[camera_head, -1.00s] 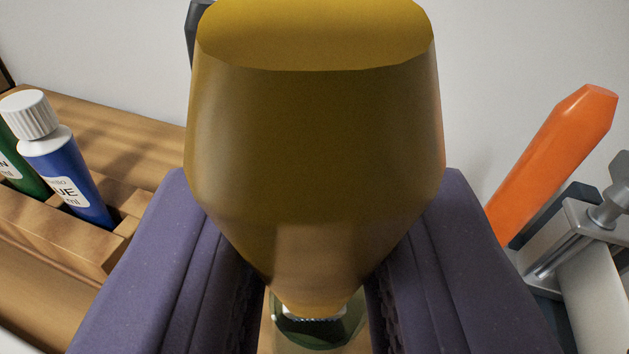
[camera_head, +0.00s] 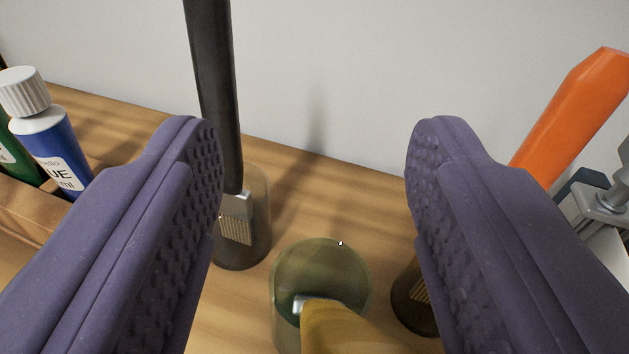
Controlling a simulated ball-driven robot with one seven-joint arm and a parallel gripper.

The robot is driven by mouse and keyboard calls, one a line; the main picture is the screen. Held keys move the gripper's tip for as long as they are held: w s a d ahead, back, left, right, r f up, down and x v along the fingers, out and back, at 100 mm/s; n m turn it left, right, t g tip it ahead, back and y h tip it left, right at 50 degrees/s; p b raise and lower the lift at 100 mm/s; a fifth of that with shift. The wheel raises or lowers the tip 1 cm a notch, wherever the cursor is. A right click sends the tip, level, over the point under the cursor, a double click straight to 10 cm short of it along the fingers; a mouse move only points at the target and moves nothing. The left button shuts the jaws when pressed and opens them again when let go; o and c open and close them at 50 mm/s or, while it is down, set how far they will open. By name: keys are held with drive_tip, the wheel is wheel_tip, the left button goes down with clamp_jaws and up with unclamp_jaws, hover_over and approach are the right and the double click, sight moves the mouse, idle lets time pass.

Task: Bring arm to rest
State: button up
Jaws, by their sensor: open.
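My gripper (camera_head: 315,190) is open, its two purple ribbed fingers wide apart and empty. Below and between the fingers, a tool with a yellow-brown handle (camera_head: 345,330) stands in a greenish see-through cup (camera_head: 320,262). The handle leans toward the bottom of the picture and runs out of it. A black-handled brush (camera_head: 213,90) stands in another see-through cup (camera_head: 258,220) just behind the left finger. A third cup (camera_head: 412,300) with bristles in it is partly hidden by the right finger.
A wooden rack (camera_head: 30,205) holds a blue bottle (camera_head: 58,150) and a green bottle (camera_head: 14,158) at the left. An orange handle (camera_head: 572,108) and a grey metal clamp-like part (camera_head: 592,200) stand at the right. A pale wall (camera_head: 330,60) rises behind the wooden surface (camera_head: 310,190).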

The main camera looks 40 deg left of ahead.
drive_tip(key=p+v, duration=0.1)
drive_tip(key=v, duration=0.6)
drive_tip(key=shift+s, duration=0.2)
drive_tip(key=shift+d, duration=0.15)
idle(0.4)
